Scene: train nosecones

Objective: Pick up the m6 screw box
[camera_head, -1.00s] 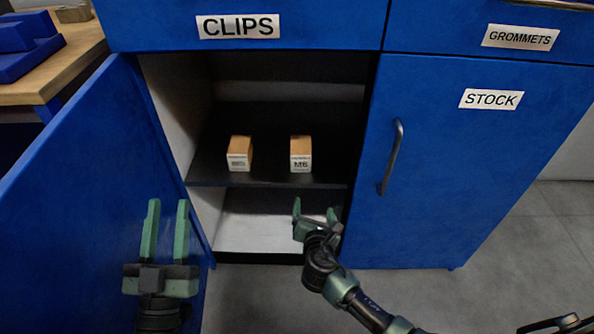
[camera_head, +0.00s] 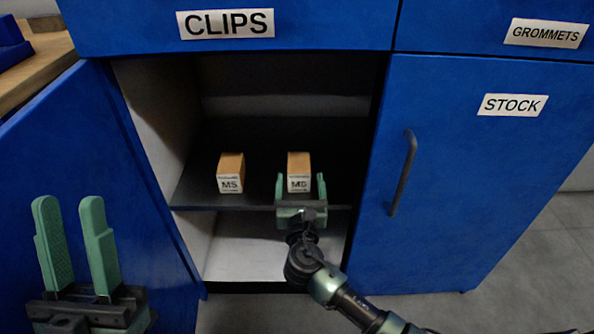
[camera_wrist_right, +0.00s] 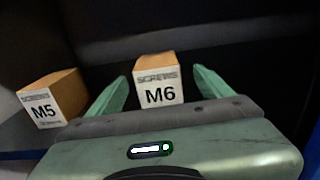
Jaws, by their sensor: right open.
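The M6 screw box (camera_head: 299,163) is a small brown box with a white labelled front. It stands on the dark middle shelf of the open cabinet. It also shows in the right wrist view (camera_wrist_right: 158,82), reading "SCREWS M6". My right gripper (camera_head: 300,183) is open in front of it, with one finger on each side of the box front. My left gripper (camera_head: 66,205) is open and empty at the lower left, before the open blue door.
An M5 screw box (camera_head: 231,168) stands on the same shelf, left of the M6 box. The open door (camera_head: 130,215) is at the left; the closed STOCK door (camera_head: 450,190) is at the right.

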